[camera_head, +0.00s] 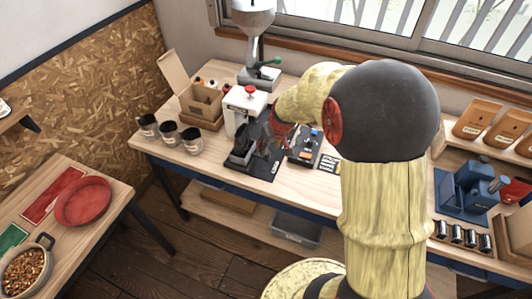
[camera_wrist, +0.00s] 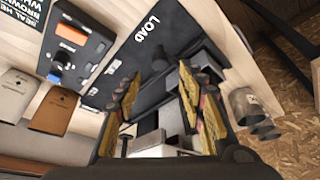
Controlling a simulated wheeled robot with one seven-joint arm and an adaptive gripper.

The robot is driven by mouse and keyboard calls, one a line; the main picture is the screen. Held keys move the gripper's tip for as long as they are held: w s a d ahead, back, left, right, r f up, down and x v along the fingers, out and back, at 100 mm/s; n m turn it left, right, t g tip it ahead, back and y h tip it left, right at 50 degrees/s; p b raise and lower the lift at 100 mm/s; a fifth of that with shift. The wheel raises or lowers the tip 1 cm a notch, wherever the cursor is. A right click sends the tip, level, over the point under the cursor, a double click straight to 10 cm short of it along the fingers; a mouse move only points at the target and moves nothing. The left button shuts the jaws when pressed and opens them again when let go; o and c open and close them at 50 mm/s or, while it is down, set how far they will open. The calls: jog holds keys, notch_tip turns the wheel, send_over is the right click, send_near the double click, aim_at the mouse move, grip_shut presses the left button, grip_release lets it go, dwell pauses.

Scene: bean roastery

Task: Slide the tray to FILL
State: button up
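A black base plate (camera_head: 250,176) with white lettering lies on the workbench. In the wrist view the lettering on this plate (camera_wrist: 128,55) reads LOAD; I cannot read FILL. A dark tray-like block (camera_head: 240,152) sits on the plate in front of a white machine with a red knob (camera_head: 245,108). In the wrist view the block (camera_wrist: 207,62) is partly hidden by a finger. My gripper (camera_head: 272,143) is low over the plate, right of the block. Its yellow fingers stand apart (camera_wrist: 156,98); a small dark part shows between them. I cannot tell whether they touch anything.
Several dark cups (camera_head: 168,133) and a cardboard box (camera_head: 200,101) stand left of the machine. A control panel with a blue knob (camera_head: 306,144) is to the right of my gripper. A grinder (camera_head: 258,68) stands behind. Blue equipment (camera_head: 465,190) occupies the right bench.

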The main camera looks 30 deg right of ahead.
aim_at(267, 153)
jog(key=b+x, duration=0.1)
jog(key=x, duration=0.5)
jog(key=shift+f, duration=0.1)
jog(key=shift+c, duration=1.1)
jog(key=c, duration=0.8)
grip_shut()
